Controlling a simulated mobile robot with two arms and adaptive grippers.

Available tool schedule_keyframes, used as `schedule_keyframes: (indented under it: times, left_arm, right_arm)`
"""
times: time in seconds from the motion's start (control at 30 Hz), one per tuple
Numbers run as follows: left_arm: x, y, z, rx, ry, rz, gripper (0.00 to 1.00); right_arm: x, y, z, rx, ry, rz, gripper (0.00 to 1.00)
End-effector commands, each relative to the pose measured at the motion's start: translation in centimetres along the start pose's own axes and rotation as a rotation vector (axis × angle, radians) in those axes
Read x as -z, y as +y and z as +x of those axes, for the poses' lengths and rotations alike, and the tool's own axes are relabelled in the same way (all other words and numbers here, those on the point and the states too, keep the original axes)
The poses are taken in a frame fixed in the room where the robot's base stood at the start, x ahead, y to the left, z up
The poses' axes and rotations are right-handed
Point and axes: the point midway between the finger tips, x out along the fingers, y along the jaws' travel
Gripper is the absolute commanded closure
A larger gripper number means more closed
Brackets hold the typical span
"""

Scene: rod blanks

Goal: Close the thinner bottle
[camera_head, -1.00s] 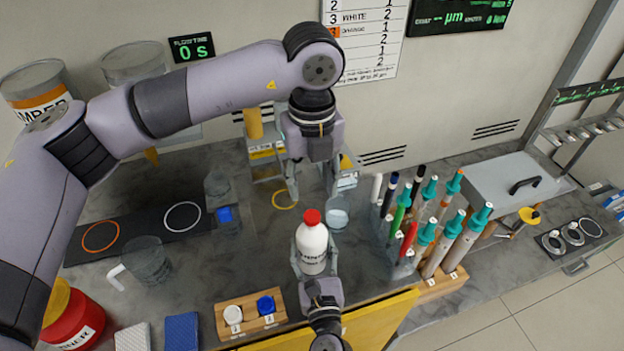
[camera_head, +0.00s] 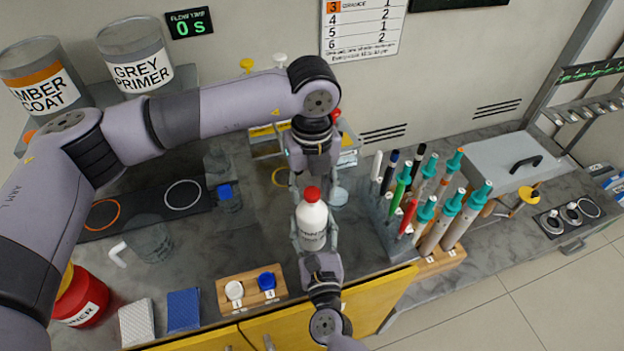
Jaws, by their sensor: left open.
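The white bottle (camera_head: 312,225) with dark lettering stands upright in the middle; its label is too small to read surely. A red cap (camera_head: 312,194) sits on its top; whether it is screwed tight I cannot tell. My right gripper (camera_head: 314,243) comes from the bottom edge with its fingers on both sides of the bottle's body. My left gripper (camera_head: 311,184) points down, open, its fingers spread at and just behind the cap. Nothing shows between them except the cap's top, and I cannot tell whether they touch it.
A rack of markers and teal-capped tubes (camera_head: 425,205) stands close on the right. A glass jug (camera_head: 148,242) and a red container (camera_head: 82,298) are at left. A wooden block (camera_head: 252,289) with white and blue caps lies in front. A clear beaker (camera_head: 338,193) stands behind the bottle.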

Motion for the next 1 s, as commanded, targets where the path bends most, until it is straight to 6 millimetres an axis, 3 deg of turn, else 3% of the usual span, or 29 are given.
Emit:
schedule_keyframes:
  times: [0.17, 0.8, 1.0]
  left_arm:
    - [-0.02, 0.02, 0.00, 0.000, 0.000, 0.000, 0.58]
    - [-0.01, 0.01, -0.04, 0.000, 0.000, 0.000, 1.00]
    - [-0.01, 0.01, -0.04, 0.000, 0.000, 0.008, 1.00]
  right_arm:
    - [0.02, 0.00, 0.00, 0.000, 0.000, 0.000, 1.00]
    - [0.02, 0.00, -0.01, 0.000, 0.000, 0.000, 1.00]
    - [0.02, 0.00, -0.01, 0.000, 0.000, 0.000, 1.00]
